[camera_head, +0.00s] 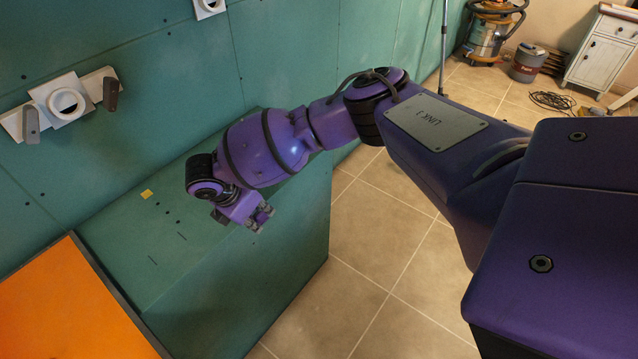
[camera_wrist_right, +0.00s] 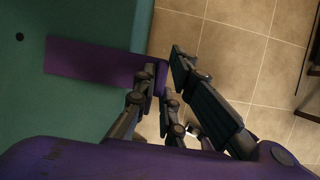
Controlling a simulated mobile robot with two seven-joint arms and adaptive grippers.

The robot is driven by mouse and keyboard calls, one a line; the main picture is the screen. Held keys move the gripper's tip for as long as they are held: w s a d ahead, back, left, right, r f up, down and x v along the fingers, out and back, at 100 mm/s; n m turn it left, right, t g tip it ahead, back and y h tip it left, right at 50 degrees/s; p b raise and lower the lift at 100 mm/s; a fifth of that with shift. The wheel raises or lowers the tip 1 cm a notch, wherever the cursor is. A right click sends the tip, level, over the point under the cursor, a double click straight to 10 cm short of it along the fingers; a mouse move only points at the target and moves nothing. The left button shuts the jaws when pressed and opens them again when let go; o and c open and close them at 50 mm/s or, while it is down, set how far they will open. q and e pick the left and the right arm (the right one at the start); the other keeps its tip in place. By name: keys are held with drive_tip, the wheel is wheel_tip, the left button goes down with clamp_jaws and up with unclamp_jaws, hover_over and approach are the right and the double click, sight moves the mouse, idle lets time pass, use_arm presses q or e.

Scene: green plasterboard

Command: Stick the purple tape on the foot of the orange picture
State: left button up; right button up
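The orange picture (camera_head: 65,308), a flat orange panel with a dark edge, shows at the lower left of the head view, cut off by the frame. The purple tape (camera_wrist_right: 90,62) is a flat strip in the right wrist view, with its right end at the edge of the green surface beside my fingers. I cannot make out the tape in the head view. My right gripper (camera_head: 256,217) is above the green box near its right edge. In the right wrist view its fingers (camera_wrist_right: 166,65) stand apart, close to the tape's end. My left gripper is not in view.
The green plasterboard box (camera_head: 285,290) stands against the green wall, with a small yellow square (camera_head: 147,194) on top. White fixtures (camera_head: 66,101) sit on the wall. Tiled floor (camera_head: 385,235) is open to the right. A vacuum cleaner (camera_head: 488,32) and cabinet (camera_head: 603,55) stand far back.

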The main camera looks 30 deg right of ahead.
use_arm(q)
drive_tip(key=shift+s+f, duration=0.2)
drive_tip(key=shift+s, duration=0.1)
use_arm(e)
clamp_jaws()
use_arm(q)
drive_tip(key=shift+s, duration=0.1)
use_arm(e)
drive_tip(key=shift+r, duration=0.15)
